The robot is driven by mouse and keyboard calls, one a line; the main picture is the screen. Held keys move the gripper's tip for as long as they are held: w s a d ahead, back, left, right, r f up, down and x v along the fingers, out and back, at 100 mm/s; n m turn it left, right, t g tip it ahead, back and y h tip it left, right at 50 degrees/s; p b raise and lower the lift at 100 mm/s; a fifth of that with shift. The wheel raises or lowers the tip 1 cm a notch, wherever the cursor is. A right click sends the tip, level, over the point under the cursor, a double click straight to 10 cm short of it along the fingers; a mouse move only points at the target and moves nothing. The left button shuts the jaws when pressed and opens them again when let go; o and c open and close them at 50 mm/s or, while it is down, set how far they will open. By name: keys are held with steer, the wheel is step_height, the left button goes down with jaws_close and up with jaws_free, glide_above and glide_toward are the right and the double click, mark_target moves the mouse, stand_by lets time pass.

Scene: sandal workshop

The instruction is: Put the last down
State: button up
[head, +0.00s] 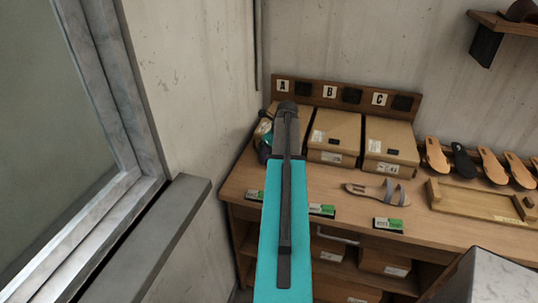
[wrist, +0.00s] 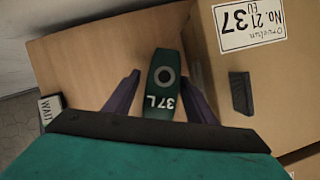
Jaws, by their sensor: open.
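The last (wrist: 162,88) is dark green, with "37L" in white and a grey ring on its upper end. In the wrist view it is over the brown bench top (wrist: 85,60), between the spread purple fingers of my gripper (wrist: 164,70). Gaps show on both sides of it, so my gripper is open around it. I cannot tell whether its underside touches the bench. In the head view my teal arm hides the last and most of my gripper at the bench's left end.
A cardboard box (wrist: 275,75) labelled 37 stands close on the right. A "WAIT" card (wrist: 52,108) lies left. In the head view, boxes (head: 334,130) stand below letters A, B, C. A sandal (head: 378,191), a wooden tray (head: 480,208) and several soles (head: 463,160) lie right.

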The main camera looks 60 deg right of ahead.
steer(key=shift+r, duration=0.15)
steer(key=shift+b+v, duration=1.6)
steer(key=shift+v, duration=4.3)
